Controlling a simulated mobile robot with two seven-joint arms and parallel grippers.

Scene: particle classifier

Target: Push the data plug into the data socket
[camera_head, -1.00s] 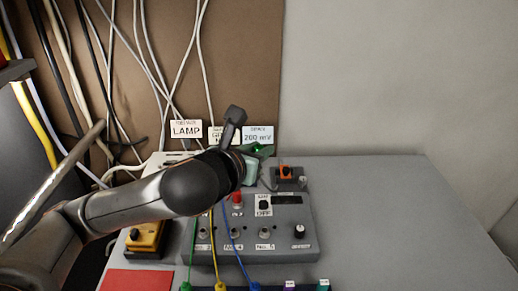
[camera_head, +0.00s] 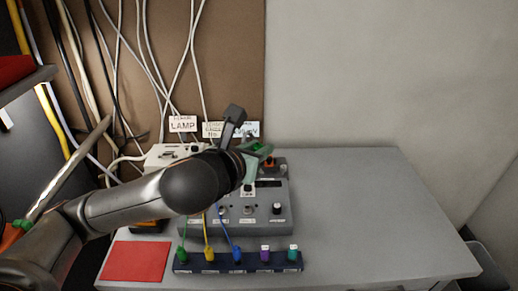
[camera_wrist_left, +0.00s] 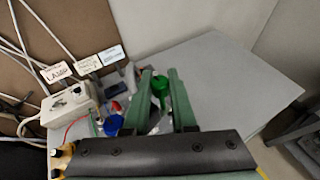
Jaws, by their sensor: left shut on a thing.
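My left gripper (camera_head: 257,152) has green fingers. It is shut on a bright green piece, likely the data plug (camera_head: 258,146), held above the back of the grey instrument box (camera_head: 283,221). In the left wrist view the green piece (camera_wrist_left: 160,86) sits between the tips of the two fingers (camera_wrist_left: 162,82). A dark block with an orange part (camera_head: 269,163) is just right of the gripper and partly hidden by it. I cannot tell which part is the data socket. My right gripper is not in view.
A dark rack (camera_head: 187,267) with several coloured plugs stands in front of the box. A red mat (camera_head: 136,261) lies to its left. A white unit (camera_head: 163,156) and labels (camera_head: 183,124) are behind. Cables hang at the back left. The right side of the table (camera_head: 370,210) is clear.

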